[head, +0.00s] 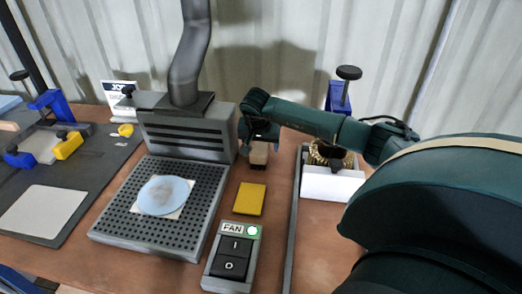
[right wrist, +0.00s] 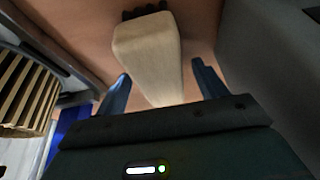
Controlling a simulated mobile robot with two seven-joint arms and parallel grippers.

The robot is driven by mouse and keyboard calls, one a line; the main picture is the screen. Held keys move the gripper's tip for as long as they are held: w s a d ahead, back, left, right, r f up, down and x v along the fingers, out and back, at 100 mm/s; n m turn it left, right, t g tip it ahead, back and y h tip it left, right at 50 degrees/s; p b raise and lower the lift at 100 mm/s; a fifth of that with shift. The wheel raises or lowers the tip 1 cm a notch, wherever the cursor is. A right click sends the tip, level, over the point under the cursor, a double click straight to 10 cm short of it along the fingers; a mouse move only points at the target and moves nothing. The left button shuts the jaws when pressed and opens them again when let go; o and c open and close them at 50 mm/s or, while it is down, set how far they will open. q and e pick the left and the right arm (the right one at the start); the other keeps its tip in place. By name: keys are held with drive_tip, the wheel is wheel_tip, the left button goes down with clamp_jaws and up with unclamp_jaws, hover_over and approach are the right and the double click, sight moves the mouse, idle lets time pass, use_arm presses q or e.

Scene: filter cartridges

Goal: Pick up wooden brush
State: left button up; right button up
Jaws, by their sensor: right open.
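The wooden brush (head: 259,154) stands on the table beside the grey extractor box, its pale block partly hidden under my right gripper (head: 262,134). In the right wrist view the brush (right wrist: 150,50) shows as a long pale wooden body with dark bristles at its far end. My right gripper (right wrist: 161,84) is open, with one blue finger on each side of the near end of the brush. A gap shows beside the fingers, so they do not look closed on the wood. My left gripper is not in view.
The extractor box (head: 186,132) stands close left of the brush, with a perforated plate (head: 112,228) in front. A yellow pad (head: 249,199) and a fan switch (head: 231,259) lie nearer. A white bin (head: 330,187) with a pleated filter (right wrist: 25,92) stands right.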

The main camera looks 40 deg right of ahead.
sight(261, 143)
drive_tip(key=shift+f, duration=0.25)
idle(0.3)
drive_tip(key=c, duration=1.1)
wheel_tip(261, 143, up, 11)
drive_tip(key=shift+f+b, duration=0.2)
drive_tip(key=shift+b, duration=0.3)
drive_tip(key=shift+c, duration=0.2)
drive_tip(key=o, duration=0.4)
drive_tip(key=shift+c, duration=1.1)
